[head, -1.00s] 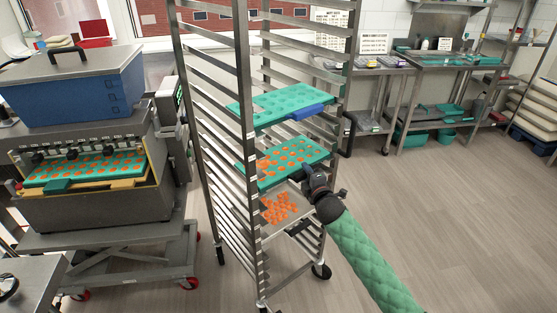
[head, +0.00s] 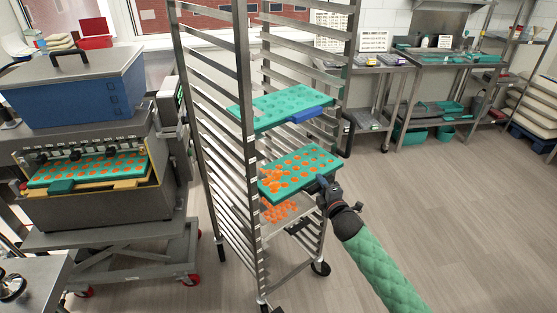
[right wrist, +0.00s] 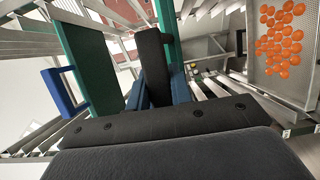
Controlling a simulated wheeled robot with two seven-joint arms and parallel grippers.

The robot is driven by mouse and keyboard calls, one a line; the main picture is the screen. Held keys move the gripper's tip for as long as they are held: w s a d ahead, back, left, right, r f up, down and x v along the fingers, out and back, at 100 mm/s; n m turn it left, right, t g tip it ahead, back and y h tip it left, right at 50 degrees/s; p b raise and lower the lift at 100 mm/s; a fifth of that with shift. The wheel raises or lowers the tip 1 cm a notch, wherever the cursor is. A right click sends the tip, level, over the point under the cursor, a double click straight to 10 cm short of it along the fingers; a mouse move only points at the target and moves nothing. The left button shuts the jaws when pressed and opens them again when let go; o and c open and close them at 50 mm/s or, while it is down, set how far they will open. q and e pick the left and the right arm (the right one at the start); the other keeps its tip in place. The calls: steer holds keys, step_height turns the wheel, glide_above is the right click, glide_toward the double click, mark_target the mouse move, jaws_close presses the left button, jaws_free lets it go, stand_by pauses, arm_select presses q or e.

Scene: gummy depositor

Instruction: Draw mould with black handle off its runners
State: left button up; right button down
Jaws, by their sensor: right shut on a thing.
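The teal mould with the black handle (head: 300,168) sits on the rack below another mould, with orange gummies in many of its cavities. It sticks partly out of the rack's front right side and looks slightly tilted. My right gripper (head: 323,185) is at its near right edge, shut on the black handle, which is mostly hidden there. In the right wrist view the black handle (right wrist: 153,62) stands between the blue fingers, with the teal mould (right wrist: 165,22) edge-on behind it. My left gripper is not in view.
The upper teal mould (head: 283,105) with a blue handle (head: 310,114) sits just above. A metal tray of orange gummies (head: 278,212) lies below. The rack's upright (head: 245,120) stands close at left, the depositor (head: 95,185) beyond it. The floor (head: 440,210) at right is clear.

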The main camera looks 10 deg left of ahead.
steer(key=shift+s+d+r+p, duration=0.1)
steer(key=shift+s+d+p, duration=0.3)
steer(key=shift+s+d, duration=0.8)
steer(key=shift+r+p, duration=0.4)
steer(key=shift+p, duration=0.05)
steer(key=s+d+p, duration=0.1)
steer(key=s+d, duration=0.7)
steer(key=shift+d+p, duration=0.15)
steer(key=shift+p, duration=0.25)
stand_by(0.3)
stand_by(0.4)
